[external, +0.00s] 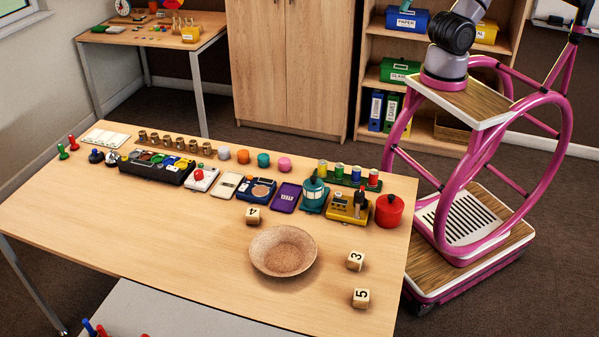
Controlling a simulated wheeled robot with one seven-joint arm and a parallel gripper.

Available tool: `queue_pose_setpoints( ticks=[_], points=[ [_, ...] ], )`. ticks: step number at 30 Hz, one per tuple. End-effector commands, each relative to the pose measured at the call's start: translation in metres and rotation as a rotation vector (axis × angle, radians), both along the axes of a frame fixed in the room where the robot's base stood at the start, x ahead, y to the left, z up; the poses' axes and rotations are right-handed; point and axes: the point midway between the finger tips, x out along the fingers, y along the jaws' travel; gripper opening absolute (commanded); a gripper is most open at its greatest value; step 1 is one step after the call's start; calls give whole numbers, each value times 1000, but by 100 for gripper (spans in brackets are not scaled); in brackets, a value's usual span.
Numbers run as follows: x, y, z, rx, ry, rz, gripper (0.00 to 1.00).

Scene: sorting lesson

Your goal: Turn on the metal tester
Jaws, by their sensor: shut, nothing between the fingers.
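A yellow box (345,214) with a dark upright part on top stands near the right end of the table, and it may be the metal tester. A white box with a red button (201,178) stands left of the middle of the row; I cannot tell for sure which device is the tester. No on or off sign is readable at this size. My gripper is not in view; only the lower part of my arm shows at the top right, beyond the table's right edge.
The wooden table (150,235) has a row of small items along its back. A teal lantern-like item (314,194) and a red pot (389,211) flank the yellow box. A round bowl (283,251) and lettered or numbered cubes (355,261) lie in front. The front left is clear.

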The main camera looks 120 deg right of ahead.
Motion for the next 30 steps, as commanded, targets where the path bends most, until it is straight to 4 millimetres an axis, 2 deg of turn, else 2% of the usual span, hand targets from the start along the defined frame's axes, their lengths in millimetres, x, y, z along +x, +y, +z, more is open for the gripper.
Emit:
queue_pose_setpoints(
  ticks=[8,14,23,30],
  points=[
    [73,-6,-16,-178,69,149,0],
    [133,-11,-42,-276,119,301,0],
    [217,-23,-102,-343,160,544,0],
    [275,-34,-162,-334,146,728,0]
  ],
)
